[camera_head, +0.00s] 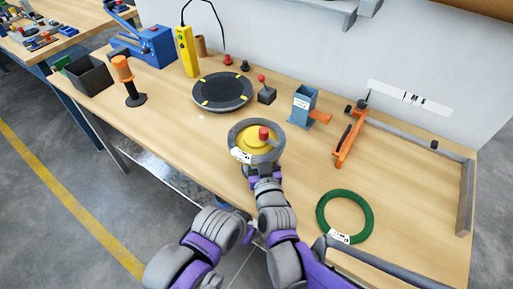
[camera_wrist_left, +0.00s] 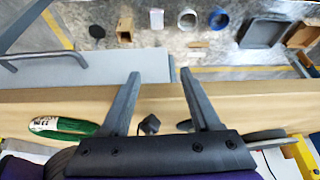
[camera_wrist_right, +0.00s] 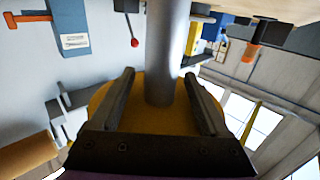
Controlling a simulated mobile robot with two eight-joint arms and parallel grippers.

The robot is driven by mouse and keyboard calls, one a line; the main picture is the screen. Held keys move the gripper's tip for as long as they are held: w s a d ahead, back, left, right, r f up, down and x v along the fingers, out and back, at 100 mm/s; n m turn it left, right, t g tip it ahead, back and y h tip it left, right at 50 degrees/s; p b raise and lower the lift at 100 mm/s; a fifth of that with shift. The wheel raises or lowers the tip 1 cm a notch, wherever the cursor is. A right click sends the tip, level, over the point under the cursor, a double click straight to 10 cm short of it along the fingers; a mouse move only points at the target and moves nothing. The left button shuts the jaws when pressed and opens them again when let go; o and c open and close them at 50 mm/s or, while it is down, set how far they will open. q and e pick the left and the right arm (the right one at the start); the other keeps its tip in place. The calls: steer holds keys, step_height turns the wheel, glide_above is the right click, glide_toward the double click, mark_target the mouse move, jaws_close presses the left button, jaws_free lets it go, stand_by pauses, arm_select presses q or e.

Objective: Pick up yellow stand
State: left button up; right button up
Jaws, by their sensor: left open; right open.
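The yellow stand (camera_head: 250,142) is near the table's middle, a yellow disc with a red-topped post inside a grey ring (camera_head: 276,131) with a white label. In the right wrist view, the yellow disc (camera_wrist_right: 150,118) lies behind my fingers and a grey post rises from it. My right gripper (camera_wrist_right: 159,74) is open, one finger on each side of the post; contact is not clear. In the head view its hand is at the ring's front edge, fingertips mostly hidden. My left gripper (camera_wrist_left: 160,73) is open and empty, its fingers pointing away over the front of the table.
A green ring (camera_head: 323,218) lies to the right. Bare table surrounds the green ring.

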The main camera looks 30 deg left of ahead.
jaws_close()
stand_by(0.4)
